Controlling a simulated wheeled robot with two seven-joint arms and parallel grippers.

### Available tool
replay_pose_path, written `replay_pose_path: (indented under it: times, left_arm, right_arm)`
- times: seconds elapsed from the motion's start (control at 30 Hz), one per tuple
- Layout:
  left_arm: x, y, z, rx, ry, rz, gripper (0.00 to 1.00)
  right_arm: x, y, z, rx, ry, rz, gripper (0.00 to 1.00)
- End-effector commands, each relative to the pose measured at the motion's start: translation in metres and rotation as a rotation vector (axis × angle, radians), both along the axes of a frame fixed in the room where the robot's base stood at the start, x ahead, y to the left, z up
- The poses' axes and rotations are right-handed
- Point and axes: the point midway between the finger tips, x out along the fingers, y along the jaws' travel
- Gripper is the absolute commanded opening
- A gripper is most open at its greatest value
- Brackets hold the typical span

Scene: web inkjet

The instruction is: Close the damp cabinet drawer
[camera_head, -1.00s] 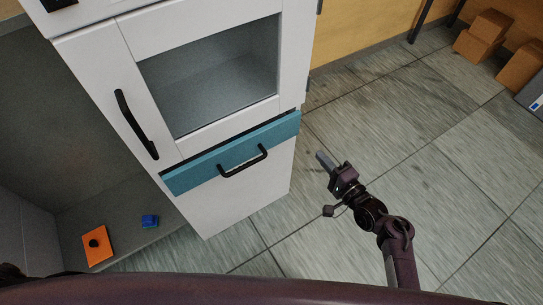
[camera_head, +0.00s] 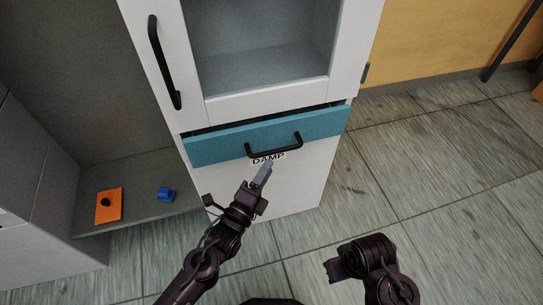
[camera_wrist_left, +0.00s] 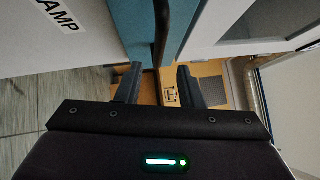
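The drawer (camera_head: 220,149) with the teal front stands out from the white cabinet (camera_head: 304,190), with a dark gap along its top edge. Its black bar handle (camera_head: 288,148) is in the middle of the front. A white DAMP label (camera_head: 277,157) shows just below the handle. My left gripper (camera_head: 263,174) is in front of the handle, pointing at it. In the left wrist view my left gripper (camera_wrist_left: 159,86) is open, and the handle (camera_wrist_left: 162,25) lines up with the gap between its fingers. Contact cannot be told. My right arm is at lower right; its fingers do not show clearly.
Above the drawer is a glass-front door with a tall black handle (camera_head: 163,62). At left, a low grey shelf (camera_head: 135,215) holds an orange slab (camera_head: 109,208) and a blue block (camera_head: 165,195). The tiled floor (camera_head: 430,170) at right is clear.

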Motion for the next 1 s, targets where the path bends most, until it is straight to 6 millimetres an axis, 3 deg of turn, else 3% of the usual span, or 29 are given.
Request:
replay_pose_path:
  times: [0.4,0.83,1.0]
  left_arm:
    - [0.055,-0.028,0.008,-0.001,0.003,0.001,0.34]
    - [0.065,-0.034,0.01,0.0,0.005,0.0,0.34]
    - [0.065,-0.033,0.009,0.0,0.006,0.0,0.12]
  right_arm:
    - [0.005,0.008,-0.005,0.021,-0.044,0.015,0.0]
    - [0.006,0.01,-0.005,0.027,-0.054,0.018,0.0]
    - [0.005,0.01,-0.005,0.027,-0.054,0.018,0.0]
